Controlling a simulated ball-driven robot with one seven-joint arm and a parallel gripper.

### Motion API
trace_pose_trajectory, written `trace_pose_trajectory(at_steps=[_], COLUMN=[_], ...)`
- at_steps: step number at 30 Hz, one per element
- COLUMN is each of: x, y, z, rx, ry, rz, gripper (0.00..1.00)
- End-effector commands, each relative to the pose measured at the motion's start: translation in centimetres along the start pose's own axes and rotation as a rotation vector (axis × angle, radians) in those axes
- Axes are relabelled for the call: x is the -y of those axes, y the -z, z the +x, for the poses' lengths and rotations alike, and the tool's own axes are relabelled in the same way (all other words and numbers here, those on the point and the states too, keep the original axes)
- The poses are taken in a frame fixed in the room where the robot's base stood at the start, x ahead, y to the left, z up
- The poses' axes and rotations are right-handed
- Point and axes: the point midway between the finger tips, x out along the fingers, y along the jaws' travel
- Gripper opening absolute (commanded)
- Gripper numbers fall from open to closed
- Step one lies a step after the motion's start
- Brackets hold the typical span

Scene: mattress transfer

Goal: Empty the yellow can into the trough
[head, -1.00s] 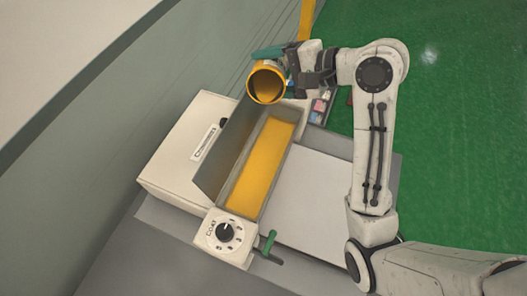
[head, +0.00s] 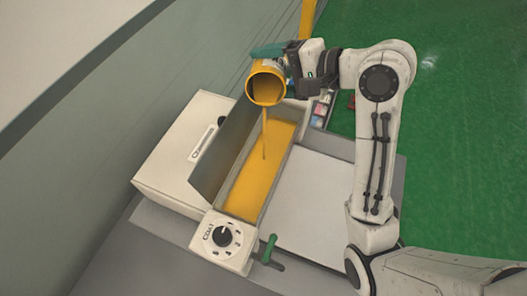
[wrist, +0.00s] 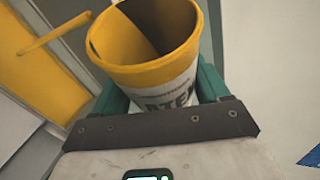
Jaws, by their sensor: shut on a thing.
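The yellow can (head: 266,84) is tilted above the far end of the trough (head: 226,160), its mouth facing the head camera. A thin yellow stream (head: 264,130) falls from its lower rim into the trough. Yellow liquid (head: 255,178) covers the trough's floor. My gripper (head: 284,57) is shut on the can from the right and behind. In the wrist view the can (wrist: 165,80), with a white label and yellow rim, sits between the green fingers of my gripper (wrist: 165,95). The stream shows at its left. How much is left inside cannot be told.
A white box (head: 175,150) stands left of the trough. A dial panel (head: 222,238) and a green-handled lever (head: 269,248) are at the near end. A flat white surface (head: 310,205) lies right of the trough. Small coloured items (head: 321,108) lie beyond it.

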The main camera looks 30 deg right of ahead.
Motion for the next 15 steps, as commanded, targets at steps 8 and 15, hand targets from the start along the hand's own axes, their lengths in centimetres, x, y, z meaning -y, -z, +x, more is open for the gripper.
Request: trace_pose_trajectory(at_steps=[8,15], x=[-0.13,-0.23], y=[-0.19,-0.33], z=[-0.02,-0.05], rx=[-0.007,-0.013], ry=[0.008,0.014], rz=[-0.019,-0.035], gripper=[0.38,0.38])
